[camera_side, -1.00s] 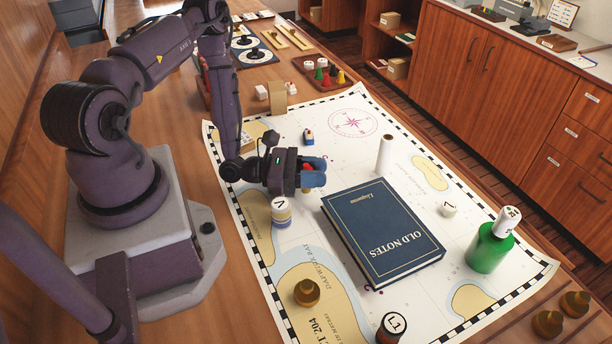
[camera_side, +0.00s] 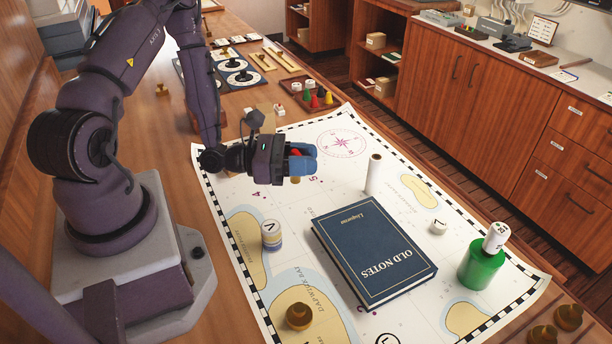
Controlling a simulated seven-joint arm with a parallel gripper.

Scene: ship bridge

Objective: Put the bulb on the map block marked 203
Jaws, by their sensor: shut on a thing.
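My gripper (camera_side: 303,160) has blue fingers and is shut on a small red thing (camera_side: 295,153), probably the bulb. The fingers cover most of it, and a small brownish part shows just below them. The gripper is over the upper left part of the white chart (camera_side: 330,185), apart from the things standing there. The chart has tan land patches and a pink compass rose. I cannot make out a block marked 203. In the nearer left part, the print is partly hidden and too small to read surely.
A dark blue book (camera_side: 375,250) lies mid-chart. Around it stand a white tube (camera_side: 373,175), a banded cylinder (camera_side: 271,234), a brass piece (camera_side: 298,317), a white piece (camera_side: 438,227) and a green cylinder (camera_side: 482,268) with a white roll on top. A tray (camera_side: 330,103) of pawns lies behind.

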